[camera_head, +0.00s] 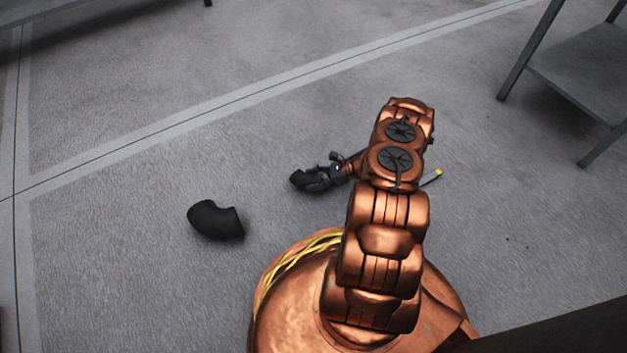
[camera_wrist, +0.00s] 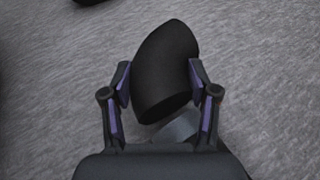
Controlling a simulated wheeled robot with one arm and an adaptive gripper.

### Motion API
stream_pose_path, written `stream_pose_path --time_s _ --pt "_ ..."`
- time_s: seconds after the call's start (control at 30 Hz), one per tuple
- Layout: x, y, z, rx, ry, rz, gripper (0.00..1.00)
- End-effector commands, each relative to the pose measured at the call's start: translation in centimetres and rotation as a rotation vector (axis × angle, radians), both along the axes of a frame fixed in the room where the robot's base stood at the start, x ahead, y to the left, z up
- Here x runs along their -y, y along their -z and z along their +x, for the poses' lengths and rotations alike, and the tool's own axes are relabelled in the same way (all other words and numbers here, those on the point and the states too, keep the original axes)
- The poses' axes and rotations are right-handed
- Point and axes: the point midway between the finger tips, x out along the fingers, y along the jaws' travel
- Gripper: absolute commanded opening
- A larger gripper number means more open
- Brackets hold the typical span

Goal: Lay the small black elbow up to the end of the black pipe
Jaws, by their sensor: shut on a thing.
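A small black elbow (camera_head: 299,180) is held at the tip of my gripper (camera_head: 313,178), left of my arm in the head view. In the wrist view the elbow (camera_wrist: 166,62) is a short, dark bent tube. My gripper (camera_wrist: 160,80) is shut on it, one finger on each side. Its open lower end faces the palm and its other end points away. A larger black bent pipe piece (camera_head: 216,220) lies on the floor to the left, apart from the held elbow. I cannot make out a straight black pipe.
The grey floor (camera_head: 130,270) is clear around the bent piece, with pale painted strips (camera_head: 190,113) crossing it. A metal shelf or table (camera_head: 590,75) stands at the upper right. A dark object (camera_wrist: 88,1) is cut off at the wrist view's top edge.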

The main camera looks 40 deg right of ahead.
Motion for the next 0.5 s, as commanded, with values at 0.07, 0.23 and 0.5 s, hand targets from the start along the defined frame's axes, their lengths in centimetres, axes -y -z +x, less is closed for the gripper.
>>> stream_pose_path --time_s 0.07,0.23,0.5 --pt "0.01 -0.14 0.02 0.001 0.000 0.001 0.00" --pt "0.01 0.18 0.02 0.001 0.001 0.001 0.00" --pt "0.02 0.79 0.02 0.001 0.001 0.001 0.00"
